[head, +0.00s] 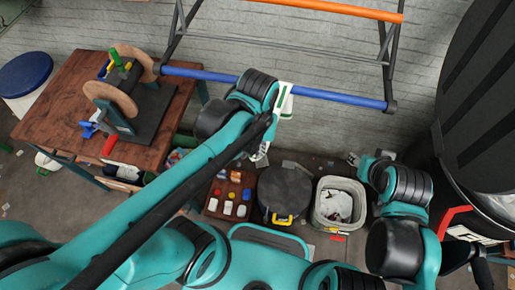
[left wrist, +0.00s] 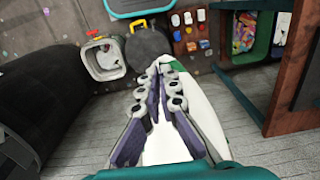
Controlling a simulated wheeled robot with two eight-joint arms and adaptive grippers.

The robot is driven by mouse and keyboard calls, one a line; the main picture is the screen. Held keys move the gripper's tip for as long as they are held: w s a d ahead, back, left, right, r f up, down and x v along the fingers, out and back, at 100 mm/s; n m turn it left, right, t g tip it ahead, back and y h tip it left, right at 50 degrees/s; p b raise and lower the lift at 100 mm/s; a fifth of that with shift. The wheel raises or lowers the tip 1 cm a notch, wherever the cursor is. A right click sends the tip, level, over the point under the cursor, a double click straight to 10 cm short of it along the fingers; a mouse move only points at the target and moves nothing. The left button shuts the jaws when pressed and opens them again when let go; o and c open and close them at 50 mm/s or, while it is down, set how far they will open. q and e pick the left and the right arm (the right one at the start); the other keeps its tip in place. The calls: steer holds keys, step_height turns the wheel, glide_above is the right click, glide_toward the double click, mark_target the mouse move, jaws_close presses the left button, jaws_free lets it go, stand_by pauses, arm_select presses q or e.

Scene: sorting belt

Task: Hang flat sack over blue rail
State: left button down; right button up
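The flat sack (head: 285,103) is white with green marks. My left gripper (head: 261,150) is shut on it, mostly covered by my own arm in the head view. In the left wrist view, the purple finger pads (left wrist: 165,85) close on the white sack (left wrist: 200,105), which shows between and beside them. The blue rail (head: 335,97) runs across the lower part of a frame. The sack overlaps the rail in the head view; I cannot tell whether they touch. My right gripper (head: 355,159) is small, near the bin, with its fingers unclear.
An orange bar (head: 330,8) tops the frame. A wooden table (head: 55,105) with a reel stand is at left. Below are a tray of coloured blocks (head: 217,207), a dark round lid (head: 285,190) and a pale bin (head: 322,215). A big black drum (head: 480,110) stands at right.

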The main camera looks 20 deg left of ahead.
arm_select(q)
steer(key=c, duration=1.1)
jaws_free()
steer(key=shift+o, duration=0.2)
steer(key=o, duration=0.7)
steer(key=shift+c, duration=0.2)
step_height(320, 180, up, 6)
steer(key=p, duration=0.5)
steer(key=shift+f, duration=0.25)
steer(key=shift+r, duration=0.1)
